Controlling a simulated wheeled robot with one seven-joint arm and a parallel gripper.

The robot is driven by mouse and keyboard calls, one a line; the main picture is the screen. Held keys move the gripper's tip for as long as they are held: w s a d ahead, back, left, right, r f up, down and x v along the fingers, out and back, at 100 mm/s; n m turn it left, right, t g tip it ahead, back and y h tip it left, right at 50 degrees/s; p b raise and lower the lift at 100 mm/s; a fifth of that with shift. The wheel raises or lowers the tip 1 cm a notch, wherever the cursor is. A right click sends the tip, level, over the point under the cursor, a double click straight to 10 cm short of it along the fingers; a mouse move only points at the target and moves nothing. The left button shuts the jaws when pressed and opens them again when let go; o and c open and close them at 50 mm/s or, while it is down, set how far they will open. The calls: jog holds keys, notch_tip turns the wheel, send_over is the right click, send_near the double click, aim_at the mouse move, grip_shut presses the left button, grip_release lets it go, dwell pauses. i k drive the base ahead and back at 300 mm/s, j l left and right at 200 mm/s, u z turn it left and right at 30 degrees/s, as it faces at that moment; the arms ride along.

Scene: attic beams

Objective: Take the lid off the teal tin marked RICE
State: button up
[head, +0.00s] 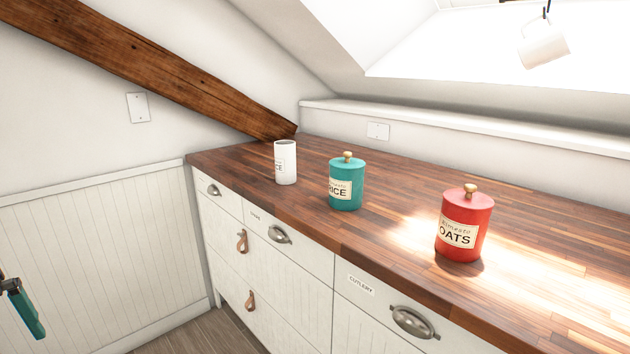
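The teal tin (346,188) stands upright on the wooden counter, between a white tin and a red tin. Its cream label (340,189) is turned left and shows "ICE", with the first letter partly cut off by the curve. Its teal lid (347,161) with a brass-coloured knob (347,154) sits on top. A dark part with a teal finger-like strip, seemingly my gripper (24,308), shows at the left edge, far from the tin and lower than the counter top. Most of it is out of frame, so its opening does not show.
A red tin (463,226) marked OATS, lidded, stands right. The counter (400,190) is otherwise clear. A sloping beam (150,65) meets its back left; a white mug (544,50) hangs above.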

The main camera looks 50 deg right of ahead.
aim_at(345, 163)
jog(key=z, duration=0.5)
jog(key=i+z, duration=0.5)
jog(key=z, duration=0.15)
jog(key=i+j+z, duration=0.1)
jog(key=z, duration=0.25)
jog(key=i, duration=0.1)
